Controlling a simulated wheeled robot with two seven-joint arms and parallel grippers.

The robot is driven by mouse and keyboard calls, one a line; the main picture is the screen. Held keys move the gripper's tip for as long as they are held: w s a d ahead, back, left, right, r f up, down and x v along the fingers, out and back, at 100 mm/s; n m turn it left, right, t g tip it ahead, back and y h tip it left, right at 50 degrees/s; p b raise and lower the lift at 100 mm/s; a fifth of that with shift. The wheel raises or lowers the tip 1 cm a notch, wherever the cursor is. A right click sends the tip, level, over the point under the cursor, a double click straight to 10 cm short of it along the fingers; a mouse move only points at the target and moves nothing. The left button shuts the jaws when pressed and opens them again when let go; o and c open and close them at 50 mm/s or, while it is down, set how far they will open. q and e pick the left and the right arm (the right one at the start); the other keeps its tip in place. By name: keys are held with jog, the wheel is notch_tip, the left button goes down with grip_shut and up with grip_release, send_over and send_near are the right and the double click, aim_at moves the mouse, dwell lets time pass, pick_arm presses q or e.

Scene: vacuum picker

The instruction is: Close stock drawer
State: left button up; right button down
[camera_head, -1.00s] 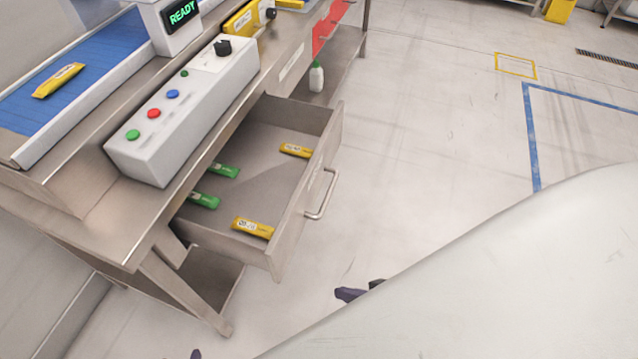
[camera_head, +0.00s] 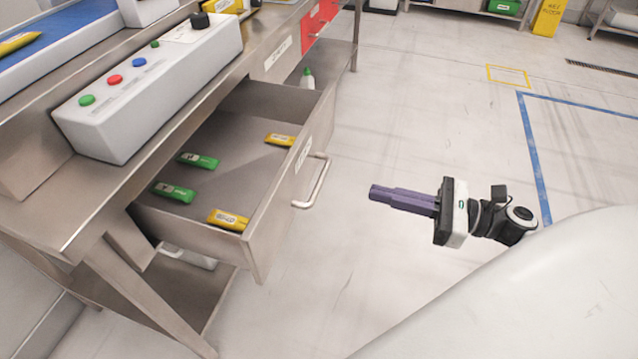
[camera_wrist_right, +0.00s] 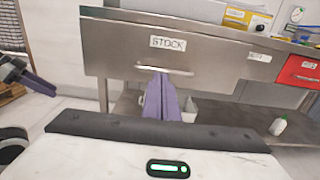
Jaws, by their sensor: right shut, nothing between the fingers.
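The stock drawer (camera_head: 255,225) hangs open from the steel bench, with its bar handle (camera_head: 314,183) on the front. Two green packets and two yellow packets lie inside it. In the right wrist view the drawer front (camera_wrist_right: 110,50) faces me with its STOCK label and handle (camera_wrist_right: 165,70). My right gripper (camera_head: 372,193) is shut and empty, to the right of the handle with a visible gap in the head view. In the wrist view its purple fingers (camera_wrist_right: 158,76) overlap the handle. My left gripper (camera_wrist_right: 40,82) shows partly at the left of the wrist view; its jaws are unclear.
A control box (camera_head: 150,85) with buttons stands on the bench above the drawer. A red drawer (camera_head: 320,18) is farther along. A green-capped bottle (camera_head: 307,79) stands on the lower shelf. The floor right of the drawer is clear.

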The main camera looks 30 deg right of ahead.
aim_at(302, 176)
jog(key=x, duration=1.3)
jog(key=shift+a, duration=0.15)
